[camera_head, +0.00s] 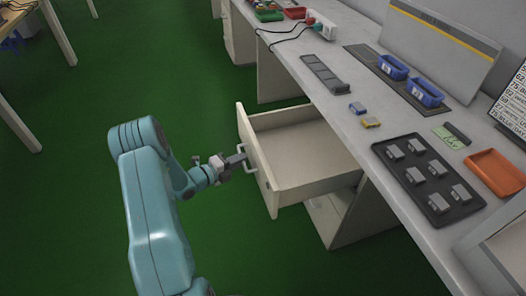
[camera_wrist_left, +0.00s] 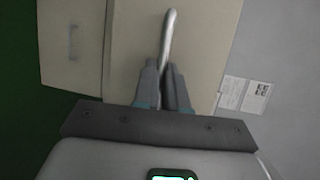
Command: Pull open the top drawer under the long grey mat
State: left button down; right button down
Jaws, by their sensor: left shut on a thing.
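The top drawer (camera_head: 302,152) is cream coloured and stands pulled out from under the bench; its inside looks empty. Its pale handle (camera_head: 250,160) is on the front panel. My left gripper (camera_head: 240,158) comes in from the left and is shut on the handle. In the left wrist view the two dark fingers (camera_wrist_left: 165,85) close around the silver handle bar (camera_wrist_left: 168,40). The long grey mat (camera_head: 398,80) lies on the bench top with two blue bins on it. My right gripper is not in view.
The bench top (camera_head: 345,113) carries a dark tray (camera_head: 425,178) with several grey blocks, an orange tray (camera_head: 496,172), a narrow dark strip (camera_head: 324,74) and small blue and yellow parts. A cabinet (camera_head: 335,215) stands below the drawer.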

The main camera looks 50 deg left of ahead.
pick_arm(q)
jog(key=s+a, duration=0.2)
jog(key=s, duration=0.4)
jog(key=shift+s+a+p, duration=0.15)
jog(key=shift+a+p, duration=0.15)
jog(key=shift+a, duration=0.1)
jog(key=shift+r, duration=0.1)
jog(key=c, duration=1.2)
grip_release()
jog(key=s+r+p, duration=0.1)
jog(key=s+r, duration=0.1)
jog(key=s, duration=1.4)
jog(key=shift+r+p, duration=0.4)
jog(key=shift+d, duration=0.1)
